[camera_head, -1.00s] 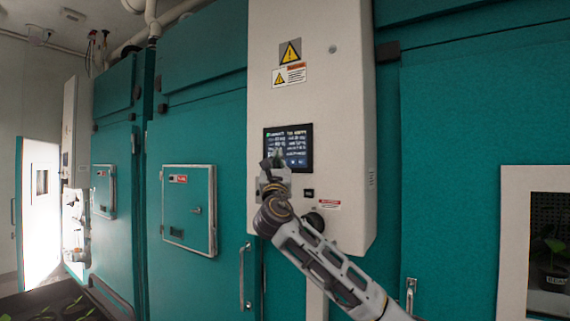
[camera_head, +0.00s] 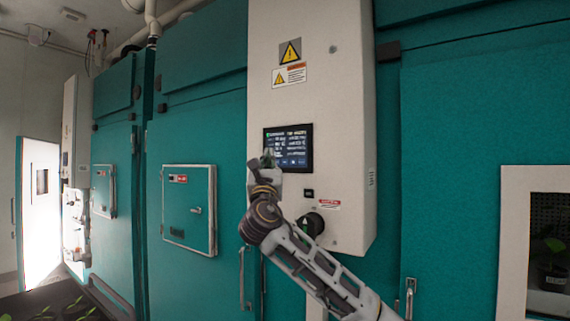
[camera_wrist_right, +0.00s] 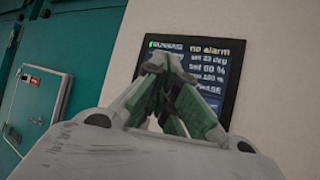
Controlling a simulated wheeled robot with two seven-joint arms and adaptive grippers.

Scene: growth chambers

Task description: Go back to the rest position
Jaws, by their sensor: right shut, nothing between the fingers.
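My right gripper (camera_head: 268,157) is in front of the lower left of the dark touch screen (camera_head: 294,150) on the white control panel (camera_head: 340,110). In the right wrist view the right gripper (camera_wrist_right: 172,85) has its fingertips together, with nothing between them. The screen (camera_wrist_right: 200,60) there reads "no alarm" and is partly hidden behind the fingers. Whether the fingers touch the screen I cannot tell. My right arm comes up from the lower right. My left gripper does not show.
A black round knob (camera_head: 311,224) is on the panel, close to my right forearm. Teal chamber doors stand either side, with a small hatch (camera_head: 188,208) and a vertical handle (camera_head: 242,278) at left. A window with a potted plant (camera_head: 553,265) is at right.

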